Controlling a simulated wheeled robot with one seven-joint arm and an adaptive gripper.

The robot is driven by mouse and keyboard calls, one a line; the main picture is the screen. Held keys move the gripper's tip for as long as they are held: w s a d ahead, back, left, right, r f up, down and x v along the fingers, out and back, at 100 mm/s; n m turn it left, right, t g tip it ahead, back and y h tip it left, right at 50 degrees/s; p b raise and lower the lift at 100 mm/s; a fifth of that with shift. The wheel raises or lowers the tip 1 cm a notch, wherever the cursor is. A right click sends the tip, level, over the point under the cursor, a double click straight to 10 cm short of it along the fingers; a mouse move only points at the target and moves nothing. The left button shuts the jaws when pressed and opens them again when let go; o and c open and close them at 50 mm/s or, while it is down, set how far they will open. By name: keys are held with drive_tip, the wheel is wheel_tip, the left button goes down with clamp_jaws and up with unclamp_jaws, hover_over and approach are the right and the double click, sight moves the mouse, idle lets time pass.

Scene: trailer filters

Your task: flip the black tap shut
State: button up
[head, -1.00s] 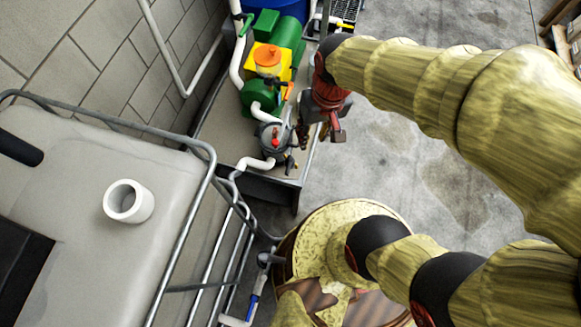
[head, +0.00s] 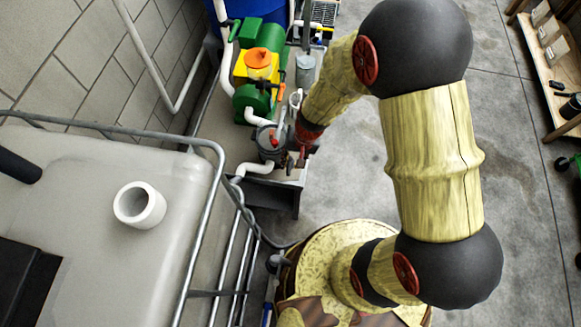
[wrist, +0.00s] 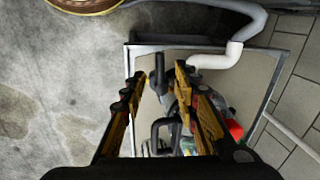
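A black handle-like part, which looks like the black tap (wrist: 157,78), stands between my fingertips in the wrist view. A dark loop-shaped part lies lower between the fingers; I cannot tell if it belongs to the tap. My gripper (wrist: 159,76) is open, one orange-and-black finger on each side of the tap, with no clear contact. In the head view my gripper (head: 298,158) is beside the grey filter housing (head: 268,150) with its red knob. There the tap is mostly hidden by the gripper.
A white pipe elbow (head: 255,168) leaves the filter housing, and it also shows in the wrist view (wrist: 228,57). A green and yellow pump (head: 258,95) stands behind. A large tank (head: 85,215) in a metal frame is at left. Bare floor (head: 345,185) lies right of the trailer.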

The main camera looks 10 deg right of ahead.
sight(289, 168)
drive_tip(key=shift+w+a+f+b, duration=0.15)
drive_tip(key=shift+f+b, duration=0.1)
drive_tip(key=shift+f, duration=0.45)
drive_tip(key=shift+s+a+f+b, duration=0.1)
drive_tip(key=shift+f+b, duration=0.15)
drive_tip(key=shift+f, duration=0.5)
drive_tip(key=shift+w+a+f+b, duration=0.15)
drive_tip(key=shift+f+b, duration=0.1)
drive_tip(key=shift+f, duration=0.45)
drive_tip(key=shift+s, duration=0.1)
drive_tip(key=c, duration=0.8)
